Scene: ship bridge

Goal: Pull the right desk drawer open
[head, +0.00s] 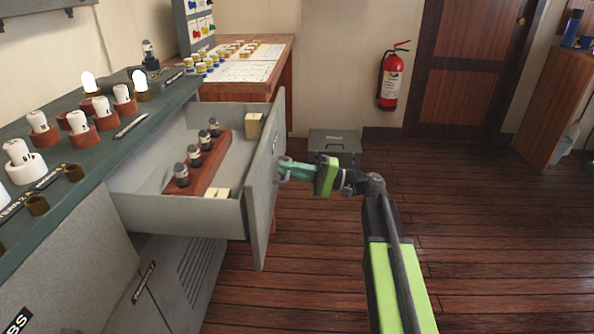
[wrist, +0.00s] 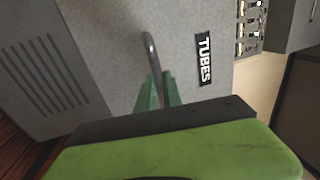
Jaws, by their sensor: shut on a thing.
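The grey desk drawer (head: 192,212) stands well out from the desk in the head view. Inside it are a reddish-brown rack (head: 210,172) with several dark-topped tubes and two small cream blocks. My gripper (head: 284,170) is at the outer face of the drawer front (head: 263,190), shut on the drawer handle. In the wrist view the metal handle (wrist: 151,50) rises between the green fingers (wrist: 153,92), beside a label reading TUBES (wrist: 203,58). The fingers hide part of the handle.
The desk top (head: 120,125) holds several white bulbs in sockets to the left. A wooden chart table (head: 250,75) stands behind the drawer. A grey box (head: 335,145) and a red fire extinguisher (head: 392,80) are by the back wall. The wooden floor (head: 480,215) at right is clear.

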